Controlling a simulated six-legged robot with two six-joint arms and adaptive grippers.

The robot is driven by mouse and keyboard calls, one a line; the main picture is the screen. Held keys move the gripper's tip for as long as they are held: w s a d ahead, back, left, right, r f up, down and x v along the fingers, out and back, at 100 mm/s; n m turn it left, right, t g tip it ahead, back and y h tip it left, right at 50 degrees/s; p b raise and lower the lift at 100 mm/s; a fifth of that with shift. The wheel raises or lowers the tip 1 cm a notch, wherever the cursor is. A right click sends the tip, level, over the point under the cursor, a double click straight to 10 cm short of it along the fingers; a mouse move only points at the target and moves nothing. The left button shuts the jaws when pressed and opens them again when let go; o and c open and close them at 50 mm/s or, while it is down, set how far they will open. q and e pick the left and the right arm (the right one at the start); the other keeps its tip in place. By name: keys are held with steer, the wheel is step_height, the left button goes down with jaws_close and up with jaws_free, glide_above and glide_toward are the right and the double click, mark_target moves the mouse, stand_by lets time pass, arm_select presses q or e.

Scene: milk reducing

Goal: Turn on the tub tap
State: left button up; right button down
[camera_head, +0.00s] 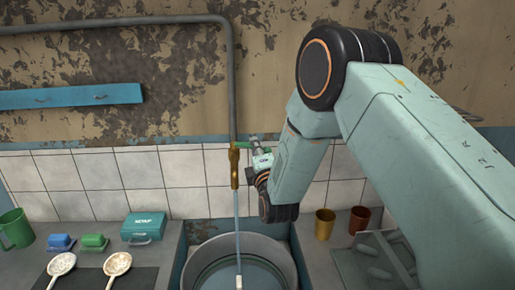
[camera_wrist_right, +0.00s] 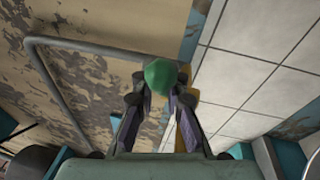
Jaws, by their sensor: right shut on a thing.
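The brass tub tap (camera_head: 235,168) is on the tiled wall at the foot of a grey pipe, with a green handle (camera_head: 242,145) at its top. A thin pale-blue stream (camera_head: 238,215) runs straight down from the tap into the round grey tub (camera_head: 285,262). My right gripper (camera_head: 254,148) is at the tap from the right, shut on the green handle. In the right wrist view the handle's round green end (camera_wrist_right: 160,76) sits between the fingertips (camera_wrist_right: 160,88), with brass tap parts (camera_wrist_right: 188,122) partly hidden behind a finger. My left gripper is not in view.
On the left counter are a green mug (camera_head: 17,229), blue and green blocks (camera_head: 60,243), a teal box (camera_head: 143,227) and two pale spoons (camera_head: 117,265). Two cups (camera_head: 325,223) stand right of the tub. A blue rail (camera_head: 70,96) is on the wall.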

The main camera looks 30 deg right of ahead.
steer(key=shift+s+a+r+m+h, duration=0.1)
steer(key=shift+a+m+h, duration=0.35)
steer(key=shift+h, duration=0.35)
steer(key=shift+m+g+h, duration=0.25)
steer(key=shift+g+h, duration=0.05)
steer(key=shift+g, duration=0.1)
steer(key=c, duration=1.3)
jaws_free()
steer(key=shift+c, duration=0.2)
steer(key=shift+s, duration=0.15)
steer(key=v, duration=1.1)
steer(key=shift+s+a, duration=0.2)
steer(key=shift+s, duration=0.1)
